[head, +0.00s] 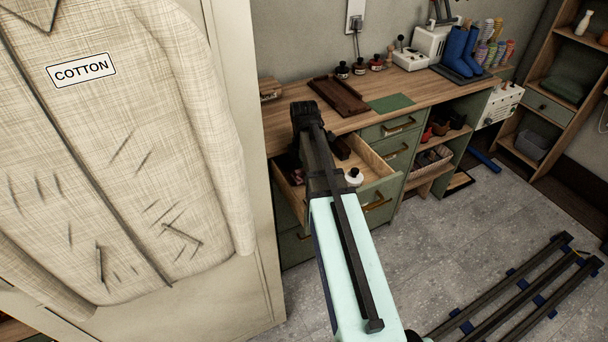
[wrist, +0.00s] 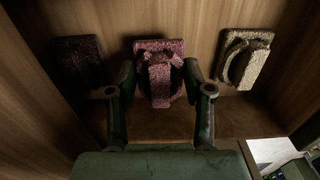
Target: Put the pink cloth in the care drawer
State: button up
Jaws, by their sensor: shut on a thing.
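The pink cloth (wrist: 160,52), a rough folded piece with a raised strip at its middle, shows in the wrist view against a brown wood surface. My gripper (wrist: 160,80) has one finger on each side of it and is shut on its raised part. A dark brown piece (wrist: 78,58) of similar shape is to the left and a beige one (wrist: 243,58) to the right.
A white-topped jar (head: 354,177) stands in the open drawer. The bench top (head: 290,118) holds a dark wooden tray (head: 339,96), small bottles and blue boots (head: 460,50). A jacket marked COTTON (head: 110,150) fills the left. Floor at right holds a dark rack (head: 520,290).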

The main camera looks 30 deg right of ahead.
jog(key=shift+f, duration=1.05)
jog(key=shift+f, duration=0.1)
jog(key=o, duration=0.7)
notch_tip(320, 180, up, 12)
jog(key=shift+r+b, duration=0.15)
jog(key=shift+b, duration=0.15)
